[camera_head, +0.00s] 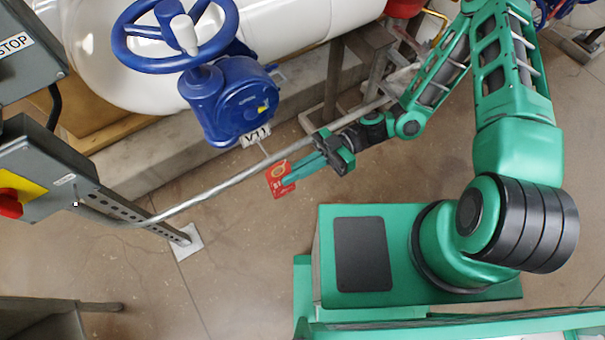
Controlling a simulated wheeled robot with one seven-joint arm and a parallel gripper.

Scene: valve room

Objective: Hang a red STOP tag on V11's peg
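The red STOP tag (276,172) is at the tips of my gripper (287,181), whose teal fingers appear shut on its lower right part. The tag hangs in the air, partly covered by the fingers. The V11 label (256,136) is a white plate under the blue valve body (228,103), which carries a blue handwheel (175,38). A thin pale peg (263,149) shows just below the label. The tag is below and slightly right of the peg in the picture; a small gap shows between them, but I cannot judge their depth.
A grey metal conduit (215,190) runs diagonally close by the tag and gripper. A grey box with a red button (10,204) stands at left on a perforated post (130,215). A large white pipe (290,25) lies behind the valve. The floor (250,240) below the tag is clear.

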